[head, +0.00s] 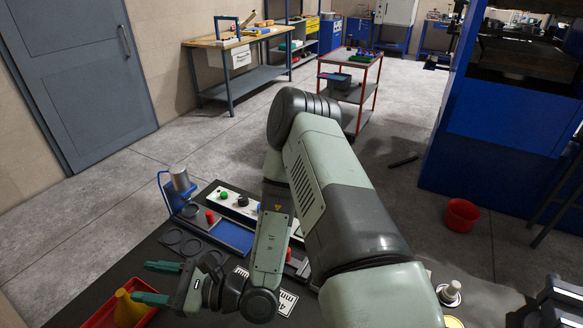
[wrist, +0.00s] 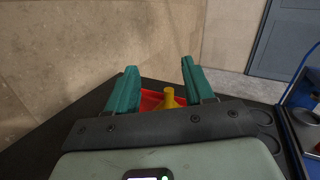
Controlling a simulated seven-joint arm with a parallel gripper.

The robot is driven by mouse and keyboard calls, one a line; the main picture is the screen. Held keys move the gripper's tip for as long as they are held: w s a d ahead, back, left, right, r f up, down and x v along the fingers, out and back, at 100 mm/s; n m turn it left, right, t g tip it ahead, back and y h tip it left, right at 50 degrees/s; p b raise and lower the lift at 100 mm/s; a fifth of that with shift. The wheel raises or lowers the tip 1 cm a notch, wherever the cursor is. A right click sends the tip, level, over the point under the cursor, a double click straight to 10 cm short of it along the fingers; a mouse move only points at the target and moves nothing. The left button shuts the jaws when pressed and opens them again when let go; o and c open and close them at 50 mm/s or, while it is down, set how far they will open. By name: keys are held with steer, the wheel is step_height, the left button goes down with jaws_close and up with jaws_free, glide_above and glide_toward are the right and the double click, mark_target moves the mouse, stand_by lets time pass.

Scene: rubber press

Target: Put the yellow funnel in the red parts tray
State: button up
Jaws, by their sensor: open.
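The yellow funnel (head: 127,310) sits within the red parts tray (head: 98,319) at the lower left of the head view. Its narrow spout points up. In the wrist view the funnel (wrist: 169,98) shows between my fingers, with the red tray (wrist: 150,99) behind and around it. The funnel's lower part is hidden by my gripper body there. My gripper (head: 153,283) is open, its two green fingers wide apart and empty. In the wrist view my gripper's fingers (wrist: 158,66) point toward the wall, and the funnel appears clear of both.
The dark bench carries a blue stand (head: 228,235) with a metal cylinder (head: 180,179), black rings (head: 172,236) and a white button panel (head: 234,204), all right of the tray. A beige wall (wrist: 95,45) rises beyond the bench. Part of the bench is hidden by my arm.

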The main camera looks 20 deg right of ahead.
steer(key=s+d+r+n+g+h, duration=0.35)
steer(key=r+n+g, duration=0.25)
steer(key=r+n, duration=0.2)
steer(key=s+d+r+n+g+h, duration=0.2)
steer(key=s+r+n+g, duration=0.2)
steer(key=r+n+g, duration=0.3)
steer(key=s+d+r+n+t+h, duration=0.2)
steer(key=d+r+t+h, duration=0.4)
steer(key=d, duration=0.4)
steer(key=s+d+r+n+t+h, duration=0.2)
steer(key=d+r+n+t+h, duration=0.1)
steer(key=d+r+t+h, duration=0.3)
steer(key=d+r, duration=0.2)
steer(key=d, duration=0.2)
steer(key=shift+d+r+n+h, duration=0.3)
steer(key=shift+d+r+h, duration=0.05)
steer(key=shift+d+r, duration=0.05)
